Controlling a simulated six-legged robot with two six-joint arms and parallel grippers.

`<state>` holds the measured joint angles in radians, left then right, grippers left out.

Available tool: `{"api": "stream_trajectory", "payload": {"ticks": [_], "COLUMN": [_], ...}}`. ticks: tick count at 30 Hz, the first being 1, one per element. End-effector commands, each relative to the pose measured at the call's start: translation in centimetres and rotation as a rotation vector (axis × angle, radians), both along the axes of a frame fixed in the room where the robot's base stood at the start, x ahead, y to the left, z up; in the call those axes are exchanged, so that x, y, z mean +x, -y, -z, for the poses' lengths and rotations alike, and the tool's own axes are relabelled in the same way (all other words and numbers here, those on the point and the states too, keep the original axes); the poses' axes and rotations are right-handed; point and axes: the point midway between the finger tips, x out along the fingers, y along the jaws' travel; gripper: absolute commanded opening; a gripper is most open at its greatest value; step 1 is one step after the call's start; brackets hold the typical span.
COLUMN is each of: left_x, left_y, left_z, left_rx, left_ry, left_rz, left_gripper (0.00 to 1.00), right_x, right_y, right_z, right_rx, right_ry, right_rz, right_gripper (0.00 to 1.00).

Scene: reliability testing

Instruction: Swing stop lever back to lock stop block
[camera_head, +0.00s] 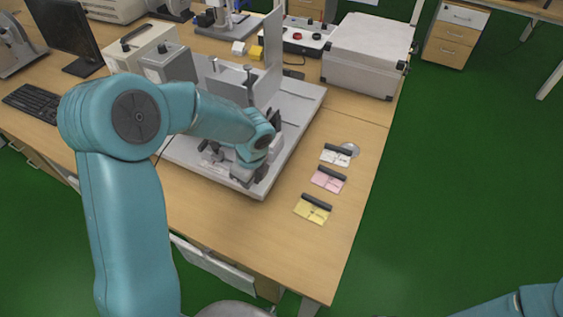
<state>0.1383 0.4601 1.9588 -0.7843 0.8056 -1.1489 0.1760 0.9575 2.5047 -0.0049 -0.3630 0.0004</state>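A grey test fixture with a flat metal base plate (300,113) stands on the wooden table. It carries upright metal plates and grey posts. My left arm reaches over the fixture, and my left gripper (258,176) is low at its front part, close to small metal parts (212,150) there. The stop lever and stop block cannot be told apart, as my arm and wrist cover much of this area. The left fingers are too small and hidden to judge. Of my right arm only a teal link shows at the bottom right corner; its gripper is out of view.
White, pink and yellow cards (312,209) with black clips lie right of the fixture on clear tabletop. A large light-grey case (368,54) stands behind. A control box with a red button (297,36), a monitor (66,30) and a keyboard (42,106) are also on the table.

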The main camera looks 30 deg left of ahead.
Motion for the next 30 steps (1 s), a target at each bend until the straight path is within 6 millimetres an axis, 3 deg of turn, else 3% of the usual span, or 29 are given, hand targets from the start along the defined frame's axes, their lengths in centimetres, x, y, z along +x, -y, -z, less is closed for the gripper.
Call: {"api": "stream_trajectory", "payload": {"ticks": [24,30], "left_x": [-0.1,0.1], "left_y": [0.0,1.0], "left_z": [0.1,-0.8], "left_rx": [-0.001,-0.001], "left_ry": [-0.004,-0.001], "left_rz": [0.0,0.002], "left_gripper": [0.0,0.0], "right_x": [0.0,0.0], "right_y": [0.0,0.0], "right_z": [0.0,-0.7], "right_rx": [0.0,0.0], "right_ry": [0.0,0.0], "right_rz": [0.0,0.0], "right_gripper": [0.46,0.46]}}
